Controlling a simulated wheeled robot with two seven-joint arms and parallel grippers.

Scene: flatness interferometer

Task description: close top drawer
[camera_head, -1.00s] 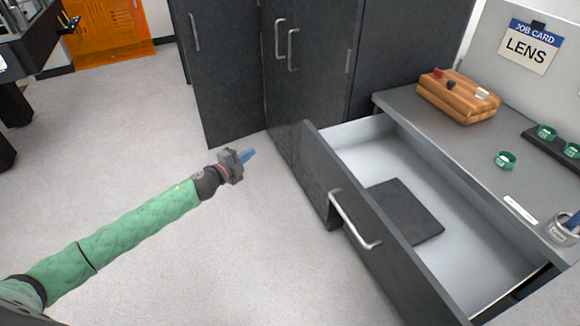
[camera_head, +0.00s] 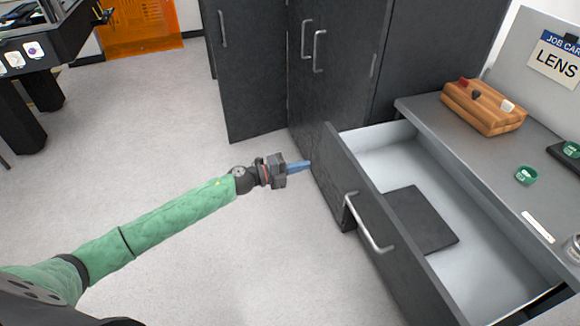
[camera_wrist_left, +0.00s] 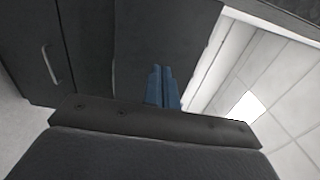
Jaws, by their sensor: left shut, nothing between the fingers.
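The top drawer (camera_head: 357,205) is pulled well out of the grey bench, with a dark front and a light interior. Its silver bar handle (camera_head: 368,224) is on the front face. A dark flat mat (camera_head: 418,219) lies inside the drawer. My left gripper (camera_head: 303,167) is shut and empty, its blue fingers pointing at the drawer front near its far end. From the head view I cannot tell whether the fingertips touch the front. In the left wrist view the blue fingers (camera_wrist_left: 162,88) are together, with dark panels beyond. My right gripper is not in view.
Tall dark cabinets (camera_head: 330,70) stand behind the drawer. The floor (camera_head: 190,130) around my left arm is clear.

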